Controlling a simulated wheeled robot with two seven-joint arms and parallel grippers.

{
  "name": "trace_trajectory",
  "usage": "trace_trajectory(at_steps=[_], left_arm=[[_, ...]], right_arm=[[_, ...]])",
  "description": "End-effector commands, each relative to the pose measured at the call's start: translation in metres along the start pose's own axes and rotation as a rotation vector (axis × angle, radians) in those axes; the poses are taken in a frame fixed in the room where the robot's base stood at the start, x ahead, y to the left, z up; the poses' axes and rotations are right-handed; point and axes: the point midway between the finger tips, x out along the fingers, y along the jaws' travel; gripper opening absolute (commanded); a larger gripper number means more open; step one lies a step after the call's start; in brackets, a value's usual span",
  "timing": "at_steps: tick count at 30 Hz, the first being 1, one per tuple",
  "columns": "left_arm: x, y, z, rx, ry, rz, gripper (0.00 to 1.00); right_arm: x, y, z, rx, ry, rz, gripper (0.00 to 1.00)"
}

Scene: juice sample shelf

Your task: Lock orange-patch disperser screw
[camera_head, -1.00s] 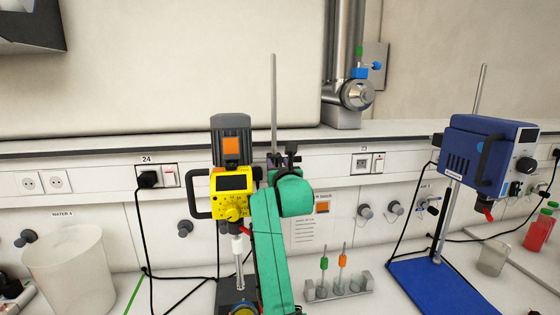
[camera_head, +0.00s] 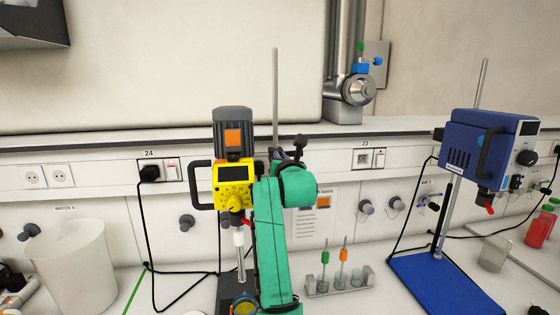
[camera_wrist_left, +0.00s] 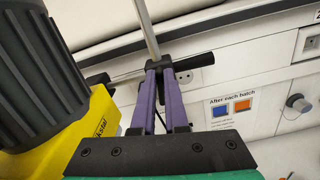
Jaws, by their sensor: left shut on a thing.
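The orange-patch disperser (camera_head: 234,185) is yellow with a dark grey ribbed motor and an orange patch, left of centre in the head view. It also fills the left of the wrist view (camera_wrist_left: 50,90). A steel rod (camera_head: 275,100) stands behind it. The dark screw handle (camera_head: 299,142) shows beside the rod, behind my green arm; in the wrist view it is a black bar (camera_wrist_left: 195,62) sticking out to the right. My left gripper (camera_head: 287,156) has purple fingers, shut on the screw at their tips (camera_wrist_left: 159,65). The screw's thread is hidden. My right gripper is out of view.
A blue disperser (camera_head: 488,150) on a blue base (camera_head: 440,285) stands at right. A small rack (camera_head: 340,288) with green and orange-marked tools is right of my arm. A white bin (camera_head: 70,265) stands at left. Black cables hang along the wall.

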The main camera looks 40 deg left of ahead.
Motion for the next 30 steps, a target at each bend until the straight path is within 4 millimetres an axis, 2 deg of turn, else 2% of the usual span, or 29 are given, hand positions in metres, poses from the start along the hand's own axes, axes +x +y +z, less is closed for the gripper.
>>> trace_trajectory(at_steps=[3,13,22,30], left_arm=[[0.001,-0.001,-0.005,0.100,0.004,0.002,0.00],[0.001,-0.005,-0.005,0.413,0.006,0.002,0.00],[0.001,-0.007,-0.005,0.700,0.006,0.002,0.00],[0.001,-0.009,-0.005,0.956,0.006,0.003,0.00]], right_arm=[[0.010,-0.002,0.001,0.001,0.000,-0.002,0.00],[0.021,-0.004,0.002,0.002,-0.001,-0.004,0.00],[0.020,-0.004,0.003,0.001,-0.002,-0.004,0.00],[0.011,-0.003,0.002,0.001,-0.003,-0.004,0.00]])
